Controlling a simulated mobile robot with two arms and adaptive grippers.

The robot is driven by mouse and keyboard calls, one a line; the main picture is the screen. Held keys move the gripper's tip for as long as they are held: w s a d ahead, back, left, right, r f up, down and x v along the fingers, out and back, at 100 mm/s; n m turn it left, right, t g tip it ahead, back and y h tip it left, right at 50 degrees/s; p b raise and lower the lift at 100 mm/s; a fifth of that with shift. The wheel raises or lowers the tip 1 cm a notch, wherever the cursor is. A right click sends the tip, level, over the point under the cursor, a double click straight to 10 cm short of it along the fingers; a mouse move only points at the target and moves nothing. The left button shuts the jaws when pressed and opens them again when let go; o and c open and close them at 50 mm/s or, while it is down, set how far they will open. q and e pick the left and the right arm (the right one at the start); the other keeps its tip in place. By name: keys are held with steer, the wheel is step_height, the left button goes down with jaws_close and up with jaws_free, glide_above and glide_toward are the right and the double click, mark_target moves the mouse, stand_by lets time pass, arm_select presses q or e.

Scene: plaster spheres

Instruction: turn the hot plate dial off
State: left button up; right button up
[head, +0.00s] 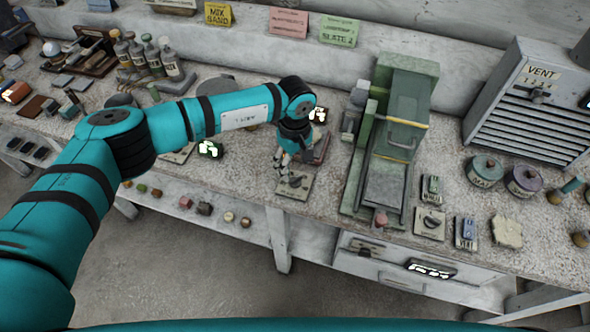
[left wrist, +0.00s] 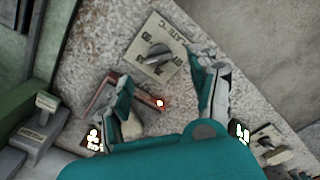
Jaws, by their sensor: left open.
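The dial (left wrist: 158,57) is a dark grey knob on a pale square plate (left wrist: 178,38) marked "PLATE °C" in the left wrist view. In the head view the dial plate (head: 295,188) lies near the bench's front edge. My left gripper (head: 281,166) points down just above it, fingers apart. In the left wrist view the open fingers (left wrist: 164,76) have the knob beyond and between their tips, with nothing held. My right gripper is not in view.
A green machine (head: 397,130) stands right of the dial. Small switch plates (head: 430,222) sit near the front edge beyond it. A grey vent box (head: 530,100) is at the far right.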

mark_target(295, 177)
arm_select(q)
steer(key=shift+f+p, duration=0.45)
steer(key=shift+f, duration=2.35)
